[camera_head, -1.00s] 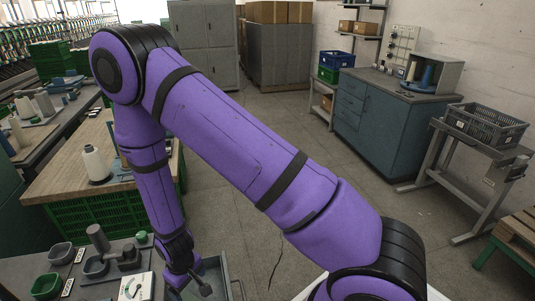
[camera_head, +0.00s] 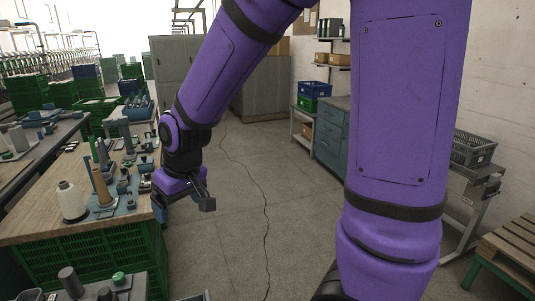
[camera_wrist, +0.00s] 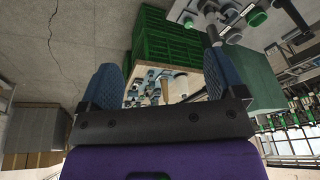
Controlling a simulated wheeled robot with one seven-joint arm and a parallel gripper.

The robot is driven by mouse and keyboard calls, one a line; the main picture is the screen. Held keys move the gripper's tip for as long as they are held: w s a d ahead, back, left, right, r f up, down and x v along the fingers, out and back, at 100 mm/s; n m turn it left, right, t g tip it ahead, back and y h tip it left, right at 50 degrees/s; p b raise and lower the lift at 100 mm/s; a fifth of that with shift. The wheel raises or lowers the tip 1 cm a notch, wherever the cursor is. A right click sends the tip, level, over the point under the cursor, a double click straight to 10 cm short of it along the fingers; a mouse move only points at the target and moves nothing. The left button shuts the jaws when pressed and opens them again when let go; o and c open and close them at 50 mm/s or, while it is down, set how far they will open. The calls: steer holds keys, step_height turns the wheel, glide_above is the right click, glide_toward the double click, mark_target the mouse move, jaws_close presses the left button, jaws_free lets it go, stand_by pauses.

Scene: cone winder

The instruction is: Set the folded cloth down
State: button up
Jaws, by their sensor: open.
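I cannot make out a folded cloth in either view. My gripper (camera_head: 182,205) is in the air at the right end of the wooden-topped bench (camera_head: 28,226), beside its edge over the floor. In the wrist view my gripper (camera_wrist: 160,82) shows two blue fingers spread wide apart, with nothing held between them. Beyond the fingers the wrist view shows the bench top with small parts and a green crate (camera_wrist: 165,40).
A white cone of yarn (camera_head: 71,201) and a tan cone (camera_head: 102,187) stand on the bench among several small tools. A lower table with dark cups (camera_head: 70,280) is at the front left. The floor (camera_head: 245,190) is clear. A blue cabinet (camera_head: 331,135) stands at the right.

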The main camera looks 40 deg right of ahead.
steer(key=s+d+r+m+t, duration=0.1)
steer(key=s+d+r, duration=0.3)
steer(key=s+r, duration=0.3)
steer(key=s+d+r+m+t+h, duration=0.1)
steer(key=s+d+r, duration=0.4)
steer(key=s, duration=0.6)
step_height(320, 180, up, 3)
steer(key=shift+d+f, duration=0.15)
